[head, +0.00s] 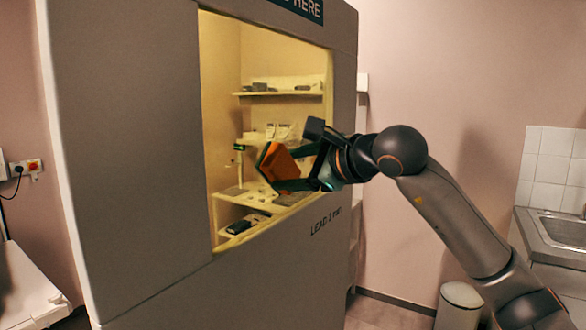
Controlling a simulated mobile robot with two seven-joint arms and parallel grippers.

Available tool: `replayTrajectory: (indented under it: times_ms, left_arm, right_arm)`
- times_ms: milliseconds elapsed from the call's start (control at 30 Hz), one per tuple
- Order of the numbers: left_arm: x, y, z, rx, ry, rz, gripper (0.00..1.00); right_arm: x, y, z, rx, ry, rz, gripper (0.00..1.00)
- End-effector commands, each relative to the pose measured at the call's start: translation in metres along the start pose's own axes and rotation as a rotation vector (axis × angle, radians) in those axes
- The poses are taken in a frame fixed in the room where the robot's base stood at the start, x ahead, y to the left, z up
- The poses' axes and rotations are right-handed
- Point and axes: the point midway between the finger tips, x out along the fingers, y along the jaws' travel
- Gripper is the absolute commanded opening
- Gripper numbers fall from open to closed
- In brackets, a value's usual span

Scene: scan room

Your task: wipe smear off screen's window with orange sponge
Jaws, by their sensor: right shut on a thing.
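The screen (140,150) is a tall grey panel with a yellowish see-through window (222,75) in its upper right part. My right gripper (290,165) is shut on the orange sponge (279,163) in front of the window's lower right part. The sponge has a dark layer on its left side and is tilted. I cannot tell whether it touches the glass. No smear stands out on the visible glass; the sponge and gripper cover part of it. My left gripper is not in view.
Shelves with small items (280,92) show through the window. A sink (560,228) in a counter is at the right, with a bin (460,300) below. A white surface (30,285) is at the lower left.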

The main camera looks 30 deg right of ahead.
Motion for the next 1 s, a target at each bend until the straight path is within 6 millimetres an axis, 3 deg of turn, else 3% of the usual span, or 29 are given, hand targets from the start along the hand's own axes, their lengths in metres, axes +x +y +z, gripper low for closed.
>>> replayTrajectory:
  times_ms: [1000]
  left_arm:
    - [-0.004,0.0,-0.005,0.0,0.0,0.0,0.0]
  right_arm:
    - [0.013,0.0,0.006,0.001,0.0,0.001,0.27]
